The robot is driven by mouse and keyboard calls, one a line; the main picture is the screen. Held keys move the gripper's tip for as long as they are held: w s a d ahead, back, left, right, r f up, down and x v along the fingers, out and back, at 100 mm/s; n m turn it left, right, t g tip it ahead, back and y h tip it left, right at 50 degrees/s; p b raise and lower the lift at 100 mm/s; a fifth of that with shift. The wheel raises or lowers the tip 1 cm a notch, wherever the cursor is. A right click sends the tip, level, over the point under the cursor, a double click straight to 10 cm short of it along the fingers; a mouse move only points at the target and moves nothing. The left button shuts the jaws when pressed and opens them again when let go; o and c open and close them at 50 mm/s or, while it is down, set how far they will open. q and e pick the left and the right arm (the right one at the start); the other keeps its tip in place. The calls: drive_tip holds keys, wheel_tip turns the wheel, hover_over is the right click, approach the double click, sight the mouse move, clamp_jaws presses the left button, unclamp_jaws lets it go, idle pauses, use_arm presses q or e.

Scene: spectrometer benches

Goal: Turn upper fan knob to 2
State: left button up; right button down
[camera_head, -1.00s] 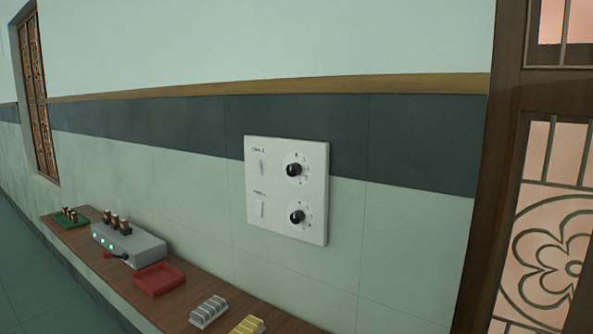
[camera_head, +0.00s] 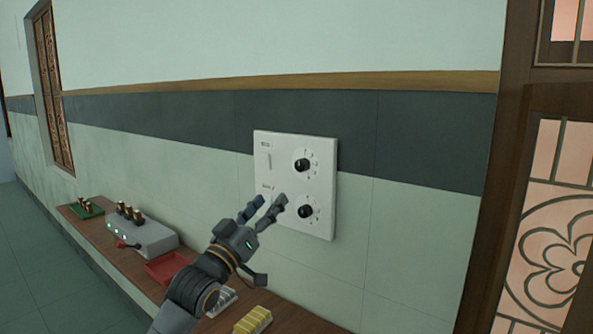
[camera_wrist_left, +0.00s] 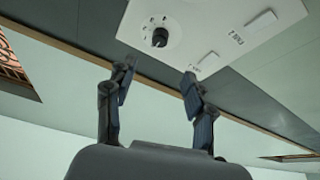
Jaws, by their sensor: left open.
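A white switch panel (camera_head: 287,223) is mounted on the wall, with switches at its left and two black knobs on round dials at its right. The upper knob (camera_head: 302,165) is uncovered; its dial marks are too small to read. The lower knob (camera_head: 306,211) sits below it. My left gripper (camera_head: 268,206) is open and empty in front of the panel's lower part, left of the lower knob. In the left wrist view, the open fingers (camera_wrist_left: 157,82) stand below the panel, with one black knob (camera_wrist_left: 160,37) beyond them; I cannot tell which knob. My right gripper is not in view.
A wooden bench (camera_head: 197,249) runs along the wall below the panel. It holds a grey box (camera_head: 146,236), a red tray (camera_head: 168,268), a green tray (camera_head: 86,211) and a yellow block (camera_head: 253,320). A wooden door frame (camera_head: 490,200) stands to the right.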

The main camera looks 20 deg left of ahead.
sight(299, 167)
use_arm(q)
drive_tip(key=p+x, duration=0.4)
drive_tip(key=x, duration=0.8)
drive_tip(key=shift+w+d+p, duration=0.2)
drive_tip(key=shift+w+p, duration=0.1)
drive_tip(key=shift+w, duration=0.25)
clamp_jaws()
